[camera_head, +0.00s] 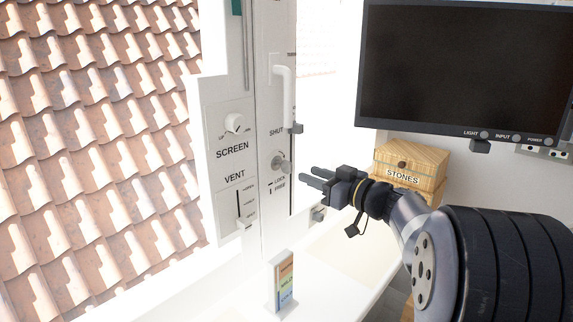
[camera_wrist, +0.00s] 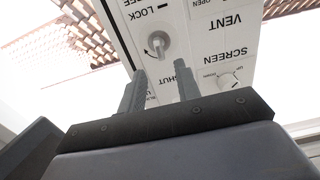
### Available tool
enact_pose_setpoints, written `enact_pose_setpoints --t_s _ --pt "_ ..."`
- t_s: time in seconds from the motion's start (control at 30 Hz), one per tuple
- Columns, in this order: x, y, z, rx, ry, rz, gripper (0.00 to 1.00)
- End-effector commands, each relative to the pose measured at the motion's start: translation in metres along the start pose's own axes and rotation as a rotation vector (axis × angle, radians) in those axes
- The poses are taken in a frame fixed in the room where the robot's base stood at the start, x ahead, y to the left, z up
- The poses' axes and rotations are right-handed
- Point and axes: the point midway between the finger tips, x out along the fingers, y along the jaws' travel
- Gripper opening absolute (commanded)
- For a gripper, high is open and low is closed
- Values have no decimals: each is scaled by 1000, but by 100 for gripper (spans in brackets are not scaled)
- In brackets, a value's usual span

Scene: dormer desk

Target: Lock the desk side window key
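The window key (camera_head: 280,162) is a small grey knob on a round plate on the white window frame, above the LOCK and FREE markings. In the wrist view, which is upside down, the key (camera_wrist: 157,44) lies just beyond the fingertips, roughly in line with the gap between them. My gripper (camera_head: 308,177) is to the right of the key in the head view, its fingers pointing toward the frame. Its two fingers (camera_wrist: 160,78) stand apart with nothing between them. I cannot tell exactly which marking the key points to.
A white window handle (camera_head: 284,95) marked SHUT is above the key. The SCREEN knob (camera_head: 234,123) and VENT slider (camera_head: 241,222) are on the left. A small coloured card stand (camera_head: 281,282) is below. A monitor (camera_head: 462,68) and STONES box (camera_head: 410,165) are at right.

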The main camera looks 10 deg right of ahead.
Motion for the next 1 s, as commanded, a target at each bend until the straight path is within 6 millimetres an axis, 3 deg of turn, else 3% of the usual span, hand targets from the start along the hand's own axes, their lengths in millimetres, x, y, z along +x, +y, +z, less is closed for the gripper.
enact_pose_setpoints --t_s 0.2,0.43,0.87,1.0 --pt "44 -2 -2 2 -4 -5 32" --pt "78 -1 -1 2 -4 -3 32" --pt "89 -1 1 1 -3 -1 32" --pt "89 -1 1 1 -3 -1 21"
